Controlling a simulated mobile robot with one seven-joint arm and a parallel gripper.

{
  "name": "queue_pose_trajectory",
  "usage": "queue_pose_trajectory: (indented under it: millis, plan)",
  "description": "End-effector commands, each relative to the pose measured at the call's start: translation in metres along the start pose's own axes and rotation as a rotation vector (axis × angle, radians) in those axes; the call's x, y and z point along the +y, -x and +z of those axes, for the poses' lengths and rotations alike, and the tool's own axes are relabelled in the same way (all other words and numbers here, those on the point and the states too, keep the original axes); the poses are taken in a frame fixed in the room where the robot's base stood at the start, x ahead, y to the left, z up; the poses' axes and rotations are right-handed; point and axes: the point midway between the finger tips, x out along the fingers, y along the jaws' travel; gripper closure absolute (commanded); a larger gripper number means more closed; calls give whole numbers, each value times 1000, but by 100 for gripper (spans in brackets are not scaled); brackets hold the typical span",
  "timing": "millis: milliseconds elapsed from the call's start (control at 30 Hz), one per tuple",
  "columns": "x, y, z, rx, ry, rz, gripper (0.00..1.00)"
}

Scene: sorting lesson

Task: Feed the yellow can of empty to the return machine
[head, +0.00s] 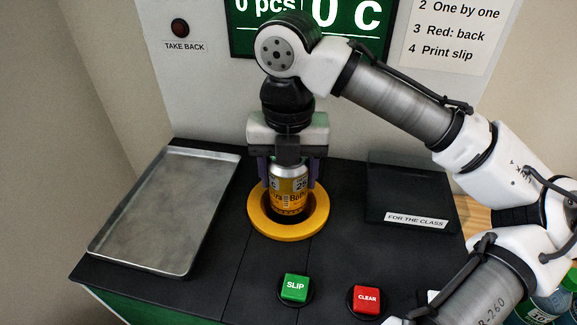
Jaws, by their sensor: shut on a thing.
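The yellow can (287,188) stands upright with its lower end within the yellow ring (262,226) of the machine's round opening. Its top is silver and its label has dark print. My gripper (288,172) points straight down with its fingers on the left and right sides of the can, shut on it. The ring's front rim is in full view; part of its back is hidden behind the can and fingers. I cannot tell how deep the can's bottom sits. The return machine's green display (350,32) reads "0 pcs" and "0 C".
A grey metal tray (165,212) lies empty at left. A green SLIP button (295,288) and a red CLEAR button (366,299) stand in front. A dark bin marked "FOR THE CLASS" (405,190) is at right. Bottles (540,308) show at bottom right, partly behind my arm.

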Motion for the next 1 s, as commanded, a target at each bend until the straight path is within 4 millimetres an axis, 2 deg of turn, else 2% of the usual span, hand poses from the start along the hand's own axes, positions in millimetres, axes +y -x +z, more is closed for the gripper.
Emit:
queue_pose_trajectory:
  millis: [33, 433, 867, 900, 1000]
  plan:
    - [0, -8, 0, 1, 2, 1, 74]
    - [0, -46, 0, 0, 1, 2, 74]
    - [0, -53, 0, 0, 0, 0, 74]
    - [0, -53, 0, 0, 0, 0, 40]
    - [0, -53, 0, 0, 0, 0, 27]
